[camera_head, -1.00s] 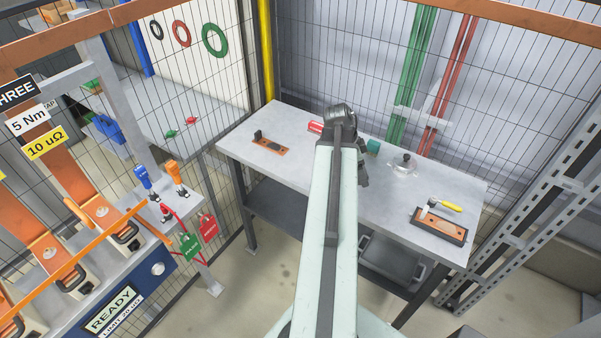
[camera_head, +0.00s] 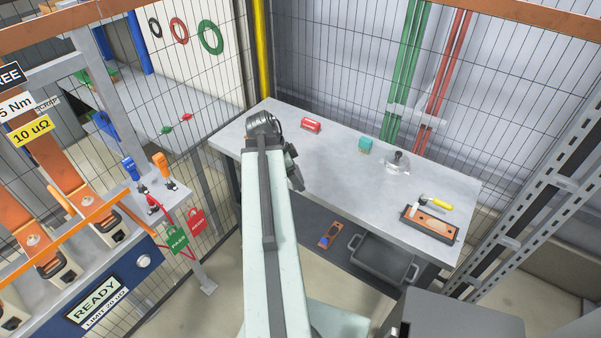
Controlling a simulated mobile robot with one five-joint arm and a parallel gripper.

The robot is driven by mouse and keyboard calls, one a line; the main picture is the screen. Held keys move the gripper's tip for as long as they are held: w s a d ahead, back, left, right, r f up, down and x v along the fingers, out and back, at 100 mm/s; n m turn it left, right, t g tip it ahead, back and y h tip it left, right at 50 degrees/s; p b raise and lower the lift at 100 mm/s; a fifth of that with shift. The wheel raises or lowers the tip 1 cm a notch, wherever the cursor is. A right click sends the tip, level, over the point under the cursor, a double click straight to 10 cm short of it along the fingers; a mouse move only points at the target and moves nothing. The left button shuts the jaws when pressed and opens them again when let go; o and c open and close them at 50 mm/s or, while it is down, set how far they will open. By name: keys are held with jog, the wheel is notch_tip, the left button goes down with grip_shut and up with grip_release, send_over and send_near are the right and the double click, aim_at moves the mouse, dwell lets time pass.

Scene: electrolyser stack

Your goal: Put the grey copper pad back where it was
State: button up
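I cannot pick out a grey copper pad with certainty in this view. Only a dark part of my arm's far end shows right of the elbow, above the tabletop. My gripper's fingertips are hidden, so I cannot see whether they are open or hold anything.
A clear domed item with a black knob (camera_head: 398,158) stands right of the green block. A black tray (camera_head: 407,216) with a copper plate and a yellow-handled brush (camera_head: 436,203) lies at the table's right. Below are a grey bin (camera_head: 377,263) and a copper strip (camera_head: 330,234). The table's middle is clear.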

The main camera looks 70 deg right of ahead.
jog(key=shift+s+a+f+m+b, duration=0.2)
jog(key=shift+s+a+f, duration=0.15)
jog(key=shift+s+f, duration=0.15)
jog(key=shift+s+a+f+m+b, duration=0.2)
jog(key=shift+s+a+f, duration=0.15)
jog(key=shift+f, duration=0.2)
jog(key=shift+s+a, duration=0.1)
jog(key=shift+s, duration=0.05)
jog(key=shift+d+r, duration=0.15)
jog(key=shift+d, duration=0.15)
jog(key=b, duration=0.1)
send_over(304, 167)
jog(key=w, duration=0.1)
jog(key=shift+a+f, duration=0.3)
jog(key=shift+f, duration=0.4)
notch_tip(304, 167, down, 4)
jog(key=b, duration=0.4)
jog(key=shift+w+d, duration=0.1)
jog(key=shift+r, duration=0.2)
jog(key=shift+f, duration=0.15)
jog(key=o, duration=1.3)
